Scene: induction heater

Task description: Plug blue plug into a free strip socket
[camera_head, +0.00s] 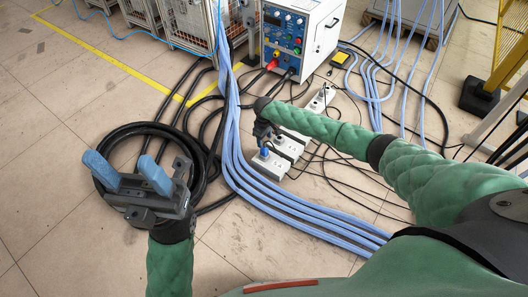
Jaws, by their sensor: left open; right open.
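A white power strip (286,148) lies on the floor in the middle, running from lower left to upper right. A small blue piece that looks like the blue plug (264,152) stands at the strip's near end. I cannot tell whether it is fully seated. My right gripper (267,136) is just above and behind it, open, pointing down, partly hidden by its own arm; whether it touches the plug is unclear. Dark plugs show farther along the strip. My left gripper (128,172) is open and empty at the left, its blue fingers apart, well away from the strip.
Thick light-blue hoses (232,140) run along the strip's left side. A black cable coil (110,140) lies behind my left gripper. The heater cabinet (300,35) stands at the back. Thin black cables cross the floor right of the strip. Bare tiles (50,225) lie at lower left.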

